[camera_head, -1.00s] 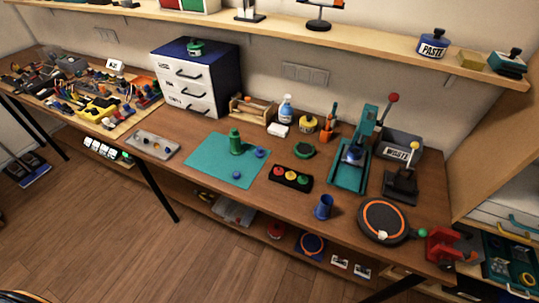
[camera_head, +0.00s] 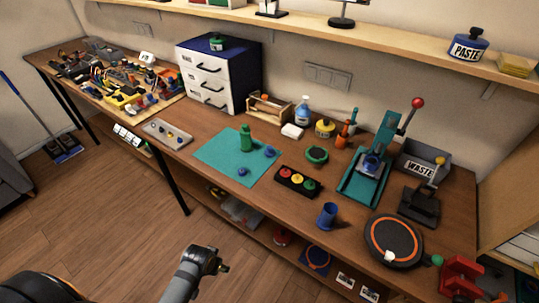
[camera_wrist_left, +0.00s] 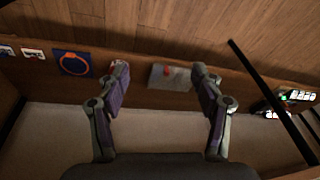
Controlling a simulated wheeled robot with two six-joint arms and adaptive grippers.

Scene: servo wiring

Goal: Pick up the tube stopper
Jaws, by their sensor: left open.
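I cannot tell for sure which item is the tube stopper. On the teal mat (camera_head: 222,160) stand an upright green tube-like piece (camera_head: 246,139) and two small blue knobbed pieces, one at the right edge (camera_head: 270,152) and one near the front (camera_head: 242,171). A blue cup-like tube (camera_head: 327,215) stands near the table's front edge. My left gripper (camera_head: 217,262) is low in front of the bench, well apart from the mat. In the left wrist view its fingers (camera_wrist_left: 160,80) are spread and empty, facing the lower shelf. My right gripper does not show.
A tricolour button box (camera_head: 298,181), a teal press (camera_head: 368,175) and a round black pad with an orange ring (camera_head: 393,242) stand at the right. A drawer cabinet (camera_head: 220,75) stands behind. A lower shelf (camera_head: 268,235) holds several items. Floor in front is free.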

